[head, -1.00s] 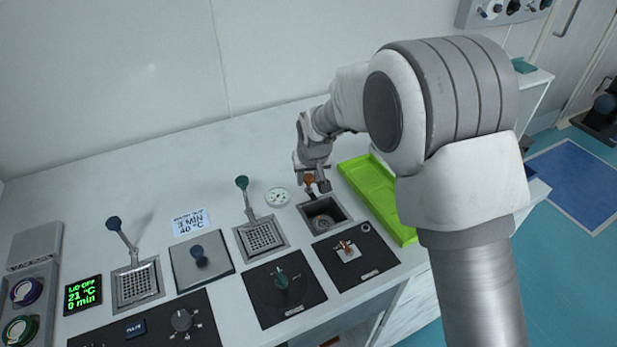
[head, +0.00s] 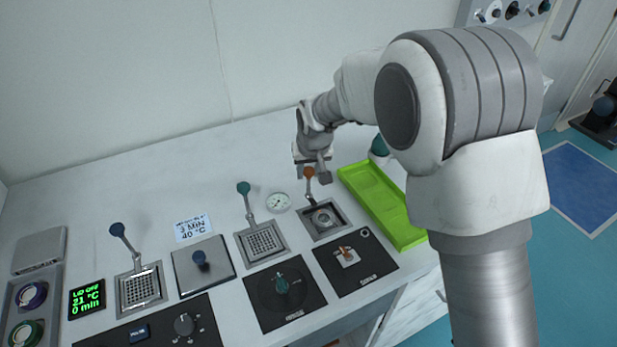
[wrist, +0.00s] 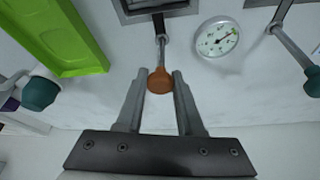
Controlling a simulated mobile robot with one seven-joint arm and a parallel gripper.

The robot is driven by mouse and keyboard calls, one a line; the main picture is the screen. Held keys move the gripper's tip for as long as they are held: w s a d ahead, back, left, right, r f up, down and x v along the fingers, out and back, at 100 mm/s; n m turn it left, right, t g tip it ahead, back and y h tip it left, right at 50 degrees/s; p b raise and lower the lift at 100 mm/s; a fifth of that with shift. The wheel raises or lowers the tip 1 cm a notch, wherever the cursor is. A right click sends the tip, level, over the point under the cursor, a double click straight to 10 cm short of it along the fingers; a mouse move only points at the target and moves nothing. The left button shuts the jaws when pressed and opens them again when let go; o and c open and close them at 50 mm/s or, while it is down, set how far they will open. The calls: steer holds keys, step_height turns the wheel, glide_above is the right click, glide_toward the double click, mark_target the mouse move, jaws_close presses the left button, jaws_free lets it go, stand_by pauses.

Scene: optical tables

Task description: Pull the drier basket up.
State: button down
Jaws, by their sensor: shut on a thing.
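The drier basket (head: 322,218) sits in a square metal-rimmed well at the right of the worktop, close to rim level, with a round metal part inside. Its thin metal handle rises from the back edge and ends in an orange knob (head: 309,172). My gripper (head: 320,175) is at the knob, above the back of the well. In the wrist view, the orange knob (wrist: 160,81) lies between the fingertips of my gripper (wrist: 160,74), which is shut on it. The basket itself is mostly cut off at the top of that view.
A lime green tray (head: 380,205) lies right of the well. A round dial gauge (head: 278,202) and a teal-knobbed basket (head: 262,243) are on the left. Black control panels (head: 355,262) lie in front. The worktop behind is clear.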

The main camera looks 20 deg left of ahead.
step_height(320, 180, up, 2)
steer(key=shift+w+r, duration=0.1)
steer(key=shift+r, duration=0.1)
steer(key=shift+a, duration=0.1)
steer(key=c, duration=0.7)
jaws_free()
steer(key=shift+r, duration=0.1)
steer(key=shift+o, duration=0.8)
steer(key=p+v, duration=0.1)
steer(key=v, duration=1.6)
steer(key=shift+d, duration=0.2)
steer(key=shift+r, duration=0.1)
